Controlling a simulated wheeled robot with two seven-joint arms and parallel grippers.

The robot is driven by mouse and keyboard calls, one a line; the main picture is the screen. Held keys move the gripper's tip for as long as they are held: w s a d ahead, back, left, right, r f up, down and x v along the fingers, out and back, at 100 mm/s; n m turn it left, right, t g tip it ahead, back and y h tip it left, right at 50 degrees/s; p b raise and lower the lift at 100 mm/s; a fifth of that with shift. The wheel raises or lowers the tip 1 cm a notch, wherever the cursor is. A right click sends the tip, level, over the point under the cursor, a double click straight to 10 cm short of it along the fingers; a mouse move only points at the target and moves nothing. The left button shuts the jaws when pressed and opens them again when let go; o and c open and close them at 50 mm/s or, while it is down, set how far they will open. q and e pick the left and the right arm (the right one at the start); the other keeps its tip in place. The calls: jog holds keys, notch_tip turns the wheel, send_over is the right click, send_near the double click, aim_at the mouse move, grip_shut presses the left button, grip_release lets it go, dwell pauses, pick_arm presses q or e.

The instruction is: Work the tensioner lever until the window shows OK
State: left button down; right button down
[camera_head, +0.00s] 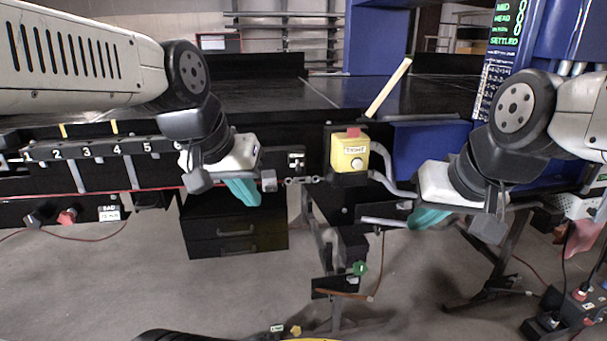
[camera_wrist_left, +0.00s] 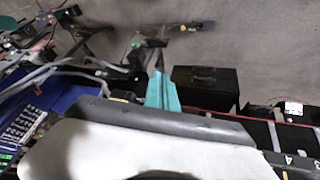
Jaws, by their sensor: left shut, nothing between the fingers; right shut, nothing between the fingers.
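I cannot tell for certain which part is the tensioner lever. A pale flat bar (camera_head: 388,88) leans up to the right behind a yellow box (camera_head: 349,154), which has a small label and a round white button. A grey metal bar (camera_head: 384,222) sticks out low, just left of my right gripper. A small black-and-white window (camera_head: 296,161) sits on the conveyor side; I cannot read OK in it. My left gripper (camera_head: 243,191), teal-fingered, is shut and empty below left of that window; it also shows in the left wrist view (camera_wrist_left: 161,92). My right gripper (camera_head: 428,217) is shut and empty.
A numbered strip (camera_head: 105,149) runs along the conveyor's left side. A black drawer cabinet (camera_head: 235,228) stands below my left gripper. A blue panel (camera_head: 425,152) is above my right gripper. A display at top right (camera_head: 507,22) reads MID, HEAD, SETTLED.

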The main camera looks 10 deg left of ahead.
pick_arm(q)
jog(key=w+a+r+g, duration=0.1)
jog(key=w+a+g, duration=0.1)
jog(key=w, duration=1.1)
jog(key=g+y, duration=0.2)
send_near(270, 187)
jog(key=shift+w+d+f, duration=0.1)
jog(key=shift+w+f, duration=0.1)
jog(key=shift+w, duration=0.1)
jog(key=shift+f, duration=0.15)
jog(key=shift+w+f, duration=0.15)
jog(key=shift+f, duration=1.55)
jog(key=shift+w+f, duration=0.15)
jog(key=shift+f, duration=1.5)
jog(key=shift+f, duration=2.2)
